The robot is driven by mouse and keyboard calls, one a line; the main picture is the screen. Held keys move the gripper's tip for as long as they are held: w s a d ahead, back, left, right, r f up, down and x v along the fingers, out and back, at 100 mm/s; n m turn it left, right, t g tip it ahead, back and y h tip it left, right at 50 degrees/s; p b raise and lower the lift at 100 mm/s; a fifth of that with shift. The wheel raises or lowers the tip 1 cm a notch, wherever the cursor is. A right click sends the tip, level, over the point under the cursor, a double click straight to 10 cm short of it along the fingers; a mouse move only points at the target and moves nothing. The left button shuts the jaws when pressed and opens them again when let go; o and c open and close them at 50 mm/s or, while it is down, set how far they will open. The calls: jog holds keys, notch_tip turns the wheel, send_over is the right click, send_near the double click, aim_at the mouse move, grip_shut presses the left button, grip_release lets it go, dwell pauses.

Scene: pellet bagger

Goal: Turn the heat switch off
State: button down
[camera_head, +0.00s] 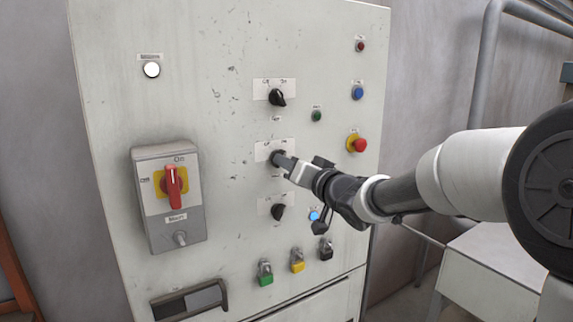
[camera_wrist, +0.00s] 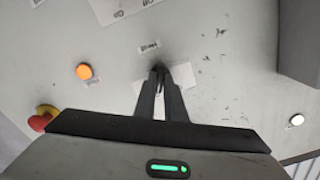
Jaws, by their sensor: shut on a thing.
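Three black rotary knobs stand in a column on the pale cabinet front. The middle knob (camera_head: 277,157) sits on a white label plate (camera_head: 263,150) with small print that I cannot read surely. My gripper (camera_head: 285,163) is shut on this middle knob, with its fingers against the panel. In the wrist view the gripper's fingers (camera_wrist: 160,82) close around the dark knob over the white plate. The fingers hide much of the knob, so its pointing direction is unclear. The upper knob (camera_head: 277,97) and the lower knob (camera_head: 278,211) are free.
A red-handled main switch (camera_head: 173,187) sits in a grey box at the left. A red emergency button (camera_head: 359,145) and a green button (camera_head: 316,115) are close on the right. Padlocks (camera_head: 297,261) hang below. A white lamp (camera_head: 151,69) is lit at upper left.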

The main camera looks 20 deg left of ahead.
jog(key=shift+f, duration=0.1)
jog(key=shift+w+d+n+b, duration=0.1)
jog(key=shift+n+b, duration=3.35)
jog(key=shift+n, duration=2.65)
jog(key=c, duration=1.8)
grip_release()
jog(key=shift+d, duration=0.1)
